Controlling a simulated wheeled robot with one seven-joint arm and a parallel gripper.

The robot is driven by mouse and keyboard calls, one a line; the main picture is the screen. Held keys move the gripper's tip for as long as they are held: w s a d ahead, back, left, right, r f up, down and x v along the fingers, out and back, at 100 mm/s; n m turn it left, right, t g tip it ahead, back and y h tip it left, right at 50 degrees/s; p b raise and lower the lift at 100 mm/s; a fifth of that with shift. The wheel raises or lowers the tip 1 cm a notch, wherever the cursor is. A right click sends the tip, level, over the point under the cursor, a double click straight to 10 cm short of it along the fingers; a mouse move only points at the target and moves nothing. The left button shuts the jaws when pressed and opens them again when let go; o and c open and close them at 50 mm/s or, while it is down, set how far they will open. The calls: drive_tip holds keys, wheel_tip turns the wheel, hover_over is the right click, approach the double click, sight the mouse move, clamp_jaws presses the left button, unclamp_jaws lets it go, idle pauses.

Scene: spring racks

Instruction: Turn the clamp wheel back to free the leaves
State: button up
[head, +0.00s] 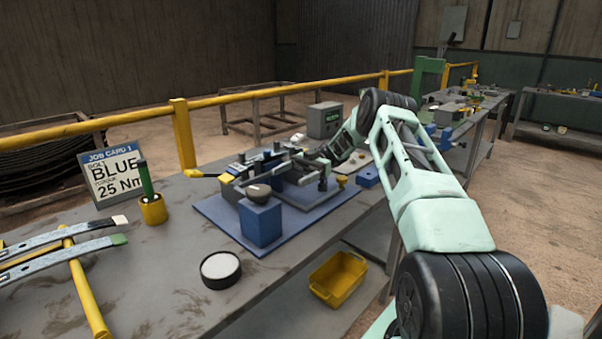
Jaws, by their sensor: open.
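A clamp fixture (282,165) of grey, blue and yellow parts stands on a blue mat (222,212) on the bench. A blue block (260,224) with a grey rounded top (258,192) stands at its near end. I cannot clearly pick out the clamp wheel or any leaves held in the fixture at this size. My arm reaches in from the right, and my gripper (322,168) is open at the right side of the fixture. The gripper overlaps the fixture in the picture, and I cannot tell whether they touch.
Loose metal leaves (62,236) with white and green tips lie on a yellow rack (84,290) at left. A job card (112,172), yellow cup (153,210) and round black-rimmed dish (220,269) stand on the bench. A yellow bin (338,279) is below; a yellow rail (260,92) runs behind.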

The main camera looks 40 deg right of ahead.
drive_tip(key=shift+w+d, duration=0.1)
drive_tip(key=shift+d, duration=1.7)
drive_tip(key=shift+a+r, duration=0.1)
